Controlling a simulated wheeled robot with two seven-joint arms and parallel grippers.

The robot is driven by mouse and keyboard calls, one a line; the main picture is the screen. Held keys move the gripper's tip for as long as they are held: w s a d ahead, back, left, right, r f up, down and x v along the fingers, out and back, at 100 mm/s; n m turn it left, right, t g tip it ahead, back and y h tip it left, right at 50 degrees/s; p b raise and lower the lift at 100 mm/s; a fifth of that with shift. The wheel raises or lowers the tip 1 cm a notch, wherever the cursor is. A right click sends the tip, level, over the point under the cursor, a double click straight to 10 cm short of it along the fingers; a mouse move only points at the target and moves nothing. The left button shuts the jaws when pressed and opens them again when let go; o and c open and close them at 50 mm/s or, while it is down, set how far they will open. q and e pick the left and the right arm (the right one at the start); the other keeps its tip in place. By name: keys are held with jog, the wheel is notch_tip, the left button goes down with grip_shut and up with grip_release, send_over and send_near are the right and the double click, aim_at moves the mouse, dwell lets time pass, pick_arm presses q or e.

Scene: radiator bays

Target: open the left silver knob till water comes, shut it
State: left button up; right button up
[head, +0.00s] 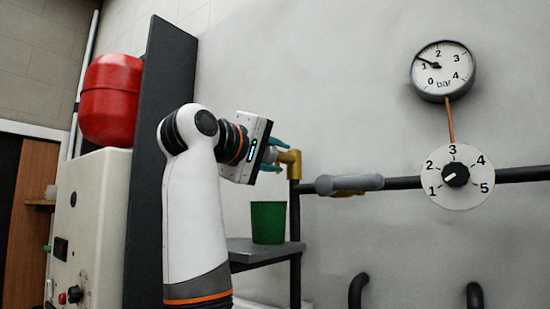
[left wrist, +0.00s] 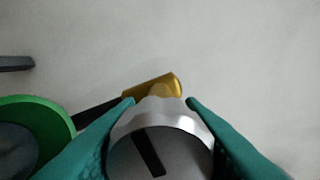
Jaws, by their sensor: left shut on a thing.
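My left gripper (head: 276,155), with teal fingers, is shut on the silver knob (left wrist: 170,148). The knob is round with a fluted rim, and a dark bar mark on its face leans from upper left to lower right. It sits on the end of a brass valve (head: 292,160), which also shows behind it in the left wrist view (left wrist: 152,88). A green cup (head: 268,222) stands below the valve; its rim shows in the left wrist view (left wrist: 40,103). No water is visible. My right gripper is not in view.
A grey lever (head: 349,184) lies along the dark pipe (head: 402,183). A numbered dial (head: 456,176) points near 1, below a pressure gauge (head: 443,70) reading about 1. A dark shelf (head: 262,251) holds the cup. A red tank (head: 111,98) stands left.

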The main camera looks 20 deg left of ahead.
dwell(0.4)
pick_arm(q)
jog(key=o, duration=0.9)
jog(key=shift+a, duration=0.1)
jog(key=shift+o, duration=0.2)
jog(key=shift+s, duration=0.1)
jog(key=shift+s+a+f+b, duration=0.1)
jog(key=shift+s+b, duration=0.25)
jog(key=shift+b, duration=0.1)
jog(key=b+v, duration=0.6)
jog(key=v, duration=0.5)
jog(key=shift+s, duration=0.1)
